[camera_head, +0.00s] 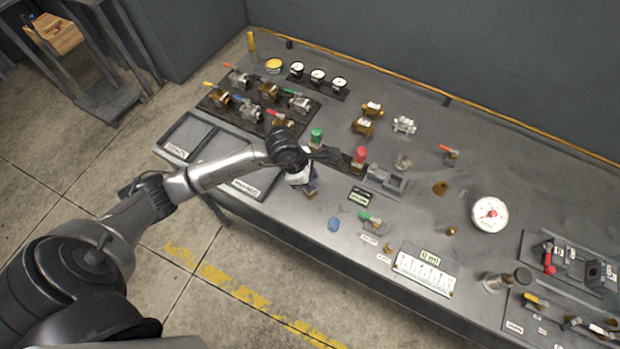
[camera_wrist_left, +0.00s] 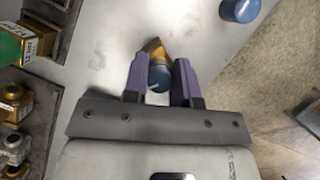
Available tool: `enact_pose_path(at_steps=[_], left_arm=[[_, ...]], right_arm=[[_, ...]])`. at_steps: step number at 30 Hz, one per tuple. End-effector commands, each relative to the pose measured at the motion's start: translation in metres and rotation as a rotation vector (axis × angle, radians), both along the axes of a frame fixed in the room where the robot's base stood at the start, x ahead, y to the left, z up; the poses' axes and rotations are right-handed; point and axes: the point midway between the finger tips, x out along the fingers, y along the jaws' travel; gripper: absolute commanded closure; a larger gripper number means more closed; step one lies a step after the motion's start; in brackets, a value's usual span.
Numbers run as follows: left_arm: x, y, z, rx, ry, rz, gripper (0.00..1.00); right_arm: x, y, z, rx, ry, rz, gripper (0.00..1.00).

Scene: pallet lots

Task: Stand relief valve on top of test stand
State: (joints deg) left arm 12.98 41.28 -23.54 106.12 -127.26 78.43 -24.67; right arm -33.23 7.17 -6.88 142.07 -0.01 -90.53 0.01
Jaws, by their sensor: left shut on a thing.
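My left gripper (camera_head: 311,188) is over the bench, left of centre in the head view. In the left wrist view its purple fingers (camera_wrist_left: 160,72) are shut on a brass piece with a blue cap (camera_wrist_left: 158,76), which appears to be the relief valve. In the head view the gripper mostly hides this piece. A grey block fixture (camera_head: 387,181) stands to the right of the gripper; I cannot tell for sure whether it is the test stand. My right gripper is not in view.
A green-capped valve (camera_head: 316,137) and a red-capped valve (camera_head: 360,154) stand behind the gripper. A loose blue cap (camera_head: 333,224) lies in front. Bare bench lies around the gauge.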

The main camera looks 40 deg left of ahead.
Motion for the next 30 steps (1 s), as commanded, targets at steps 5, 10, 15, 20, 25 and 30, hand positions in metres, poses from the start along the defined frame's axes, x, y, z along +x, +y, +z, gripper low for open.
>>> enact_pose_path(at_steps=[5,10,15,20,25,30], left_arm=[[0.0007,-0.0002,-0.0030,-0.001,-0.004,-0.001,1.00],[0.0007,-0.0002,-0.0041,0.000,-0.003,-0.001,1.00],[0.0002,-0.0002,-0.0062,0.000,-0.002,-0.001,0.67],[0.0001,-0.0003,-0.0062,0.000,-0.002,-0.001,0.52],[0.0001,-0.0003,-0.0062,0.000,-0.002,-0.001,0.49],[0.0001,-0.0004,-0.0017,-0.001,-0.001,-0.001,0.49]], right_arm=[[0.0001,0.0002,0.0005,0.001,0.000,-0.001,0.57],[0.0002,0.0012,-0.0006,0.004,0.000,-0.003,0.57],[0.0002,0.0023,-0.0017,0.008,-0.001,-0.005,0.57],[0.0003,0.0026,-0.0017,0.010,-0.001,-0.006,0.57],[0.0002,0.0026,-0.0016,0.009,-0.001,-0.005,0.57],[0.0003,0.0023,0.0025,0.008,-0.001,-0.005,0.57]])
